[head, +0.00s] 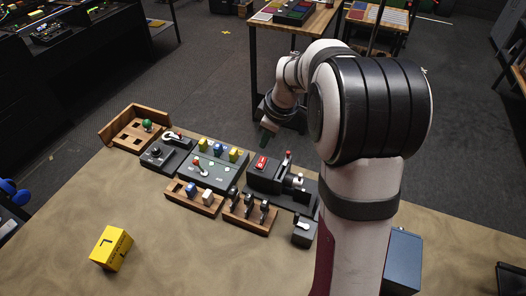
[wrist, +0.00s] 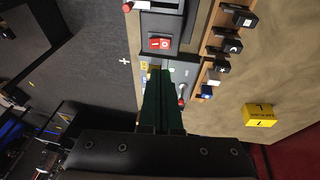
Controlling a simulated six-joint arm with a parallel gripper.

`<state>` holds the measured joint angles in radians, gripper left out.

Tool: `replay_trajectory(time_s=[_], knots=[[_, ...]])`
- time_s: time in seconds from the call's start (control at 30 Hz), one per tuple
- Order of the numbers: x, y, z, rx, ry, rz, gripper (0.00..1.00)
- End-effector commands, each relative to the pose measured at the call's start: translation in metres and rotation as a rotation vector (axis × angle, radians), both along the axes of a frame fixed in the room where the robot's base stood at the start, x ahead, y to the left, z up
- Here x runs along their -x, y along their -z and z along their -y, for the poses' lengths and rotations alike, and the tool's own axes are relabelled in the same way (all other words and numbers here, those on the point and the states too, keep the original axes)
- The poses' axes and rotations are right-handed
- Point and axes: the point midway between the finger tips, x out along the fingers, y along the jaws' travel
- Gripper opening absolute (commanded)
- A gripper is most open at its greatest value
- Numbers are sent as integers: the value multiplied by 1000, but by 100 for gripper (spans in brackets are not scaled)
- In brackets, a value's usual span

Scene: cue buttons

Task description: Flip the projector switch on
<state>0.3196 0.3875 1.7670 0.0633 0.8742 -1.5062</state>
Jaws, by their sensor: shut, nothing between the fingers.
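No readable label tells which control is the projector switch. A red rocker switch (head: 261,162) sits on a dark box; it also shows in the wrist view (wrist: 159,43), with white marks on its face. Right of it is a red-tipped lever (head: 287,158). A grey panel (head: 217,178) carries another red-tipped lever (head: 197,168), which shows partly beside my fingers in the wrist view (wrist: 182,101). My gripper (head: 264,139) is shut and empty, above the back edge of the controls. Its green fingers (wrist: 160,72) hide part of the grey panel in the wrist view.
A wooden tray with a green knob (head: 147,125) stands at the back left.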

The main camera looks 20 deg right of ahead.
Motion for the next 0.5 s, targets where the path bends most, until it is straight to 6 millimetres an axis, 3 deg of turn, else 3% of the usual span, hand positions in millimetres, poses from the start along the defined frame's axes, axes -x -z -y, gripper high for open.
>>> replay_trajectory(time_s=[0.3, 0.5], knots=[[-18, 62, -1, 0, 1, -3, 0], [-24, 80, 4, 0, 2, -1, 0]])
